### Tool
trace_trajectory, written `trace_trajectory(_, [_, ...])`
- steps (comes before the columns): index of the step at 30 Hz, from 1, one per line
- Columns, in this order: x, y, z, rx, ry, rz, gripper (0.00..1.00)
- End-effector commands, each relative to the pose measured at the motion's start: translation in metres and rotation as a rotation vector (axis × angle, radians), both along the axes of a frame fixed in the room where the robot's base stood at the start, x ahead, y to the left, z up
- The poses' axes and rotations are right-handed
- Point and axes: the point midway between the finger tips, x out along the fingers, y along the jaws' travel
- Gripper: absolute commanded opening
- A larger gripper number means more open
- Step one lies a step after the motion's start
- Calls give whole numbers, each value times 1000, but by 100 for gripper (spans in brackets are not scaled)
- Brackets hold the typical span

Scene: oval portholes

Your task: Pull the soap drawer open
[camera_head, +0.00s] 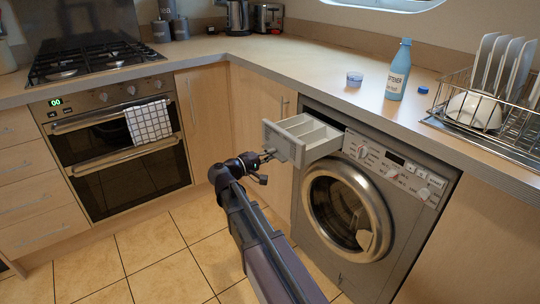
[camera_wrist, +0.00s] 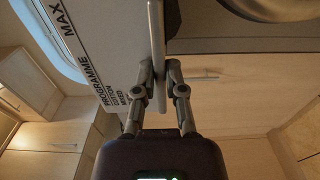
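The soap drawer (camera_head: 303,137) of the grey washing machine (camera_head: 345,205) is pulled out from the upper left of the machine, and its inner compartments show from above. My gripper (camera_head: 270,156) is at the drawer's front, on its left side in the head view. In the wrist view, my gripper's two fingers (camera_wrist: 159,72) stand close on either side of a thin upright grip bar (camera_wrist: 158,40) at the drawer front. They look shut on it. Printed words such as MAX and PROGRAMME show on the grey face beside it. The exact finger contact is hard to see.
The washer's round door (camera_head: 347,210) is shut below the drawer. The tiled floor ahead is clear.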

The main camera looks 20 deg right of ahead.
Motion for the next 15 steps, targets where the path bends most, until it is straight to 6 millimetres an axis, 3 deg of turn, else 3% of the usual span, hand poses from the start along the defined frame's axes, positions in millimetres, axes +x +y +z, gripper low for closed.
trace_trajectory(1, [1,-1,0,-2,-1,2,29])
trace_trajectory(3, [1,-1,0,-2,-1,0,49])
trace_trajectory(15, [0,-2,0,-1,0,-3,49])
